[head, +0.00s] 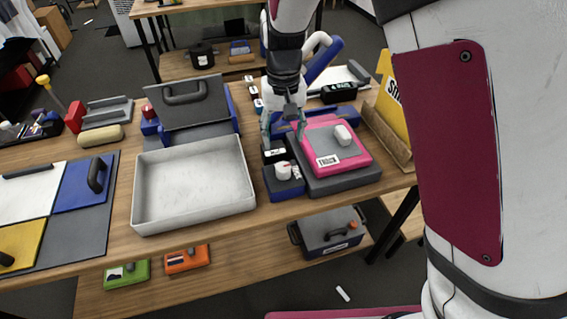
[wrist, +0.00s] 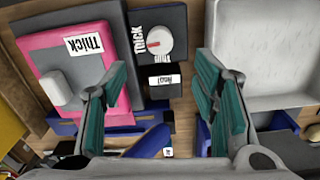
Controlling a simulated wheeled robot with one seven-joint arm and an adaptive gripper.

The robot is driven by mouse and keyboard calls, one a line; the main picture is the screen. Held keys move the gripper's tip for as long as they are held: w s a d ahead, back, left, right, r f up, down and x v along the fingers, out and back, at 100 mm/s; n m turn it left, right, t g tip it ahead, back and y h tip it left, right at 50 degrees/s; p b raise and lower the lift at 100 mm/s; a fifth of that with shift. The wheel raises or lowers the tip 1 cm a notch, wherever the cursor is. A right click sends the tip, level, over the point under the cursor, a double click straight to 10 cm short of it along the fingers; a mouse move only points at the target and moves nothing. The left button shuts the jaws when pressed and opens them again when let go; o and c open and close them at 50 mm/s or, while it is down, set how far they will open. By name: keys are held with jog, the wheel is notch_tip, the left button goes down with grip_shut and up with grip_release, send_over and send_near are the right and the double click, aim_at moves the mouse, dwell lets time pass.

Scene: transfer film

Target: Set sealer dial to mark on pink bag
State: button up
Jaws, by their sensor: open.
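The pink bag (head: 358,150) lies flat on a dark base at the right of the table; it also shows in the wrist view (wrist: 35,58). Its white label (head: 327,160) reads "THICK". Left of it stands a dark blue box with a white round dial (head: 282,171), seen in the wrist view (wrist: 165,38). The dial's red pointer is on the side toward the bag, beside a white label (wrist: 139,40) that seems to read "THICK". My gripper (head: 283,138) is open and empty, above and behind the dial; its fingers (wrist: 160,75) are wide apart.
A small black box with a white label (wrist: 165,80) stands just behind the dial box. A large grey tray (head: 194,225) is to the left. A yellow sign (head: 385,95) in a wooden holder is at the right.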

aim_at(284, 167)
notch_tip(284, 167, down, 12)
jog(key=shift+f+p, duration=0.15)
jog(key=shift+p, duration=0.4)
